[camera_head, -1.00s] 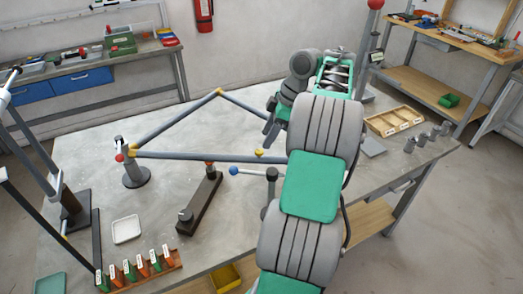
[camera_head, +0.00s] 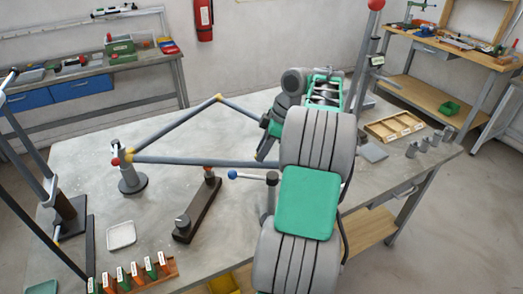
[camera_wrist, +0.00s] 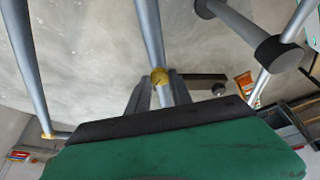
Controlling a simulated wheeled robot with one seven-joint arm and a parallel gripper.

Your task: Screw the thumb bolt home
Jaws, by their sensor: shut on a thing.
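The grey tube frame (camera_head: 190,161) with yellow corner joints spans the table from the left post to my gripper. My gripper (camera_head: 262,150) is at the right part of the frame in the head view. In the wrist view my gripper (camera_wrist: 158,97) has its two dark fingers on either side of a grey tube (camera_wrist: 150,30), just beyond a yellow collar (camera_wrist: 160,77), and is shut on that tube. I cannot make out a thumb bolt for certain; a grey knob (camera_head: 182,222) stands on a dark bar with a red-topped end (camera_head: 209,170).
A blue-ended lever (camera_head: 233,174) on a short post stands close below my gripper. A round-based post (camera_head: 133,182) stands left. A white tray (camera_head: 121,236), a rack of orange and green pieces (camera_head: 160,270), a wooden tray (camera_head: 395,126) and grey cylinders (camera_head: 424,144) line the edges.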

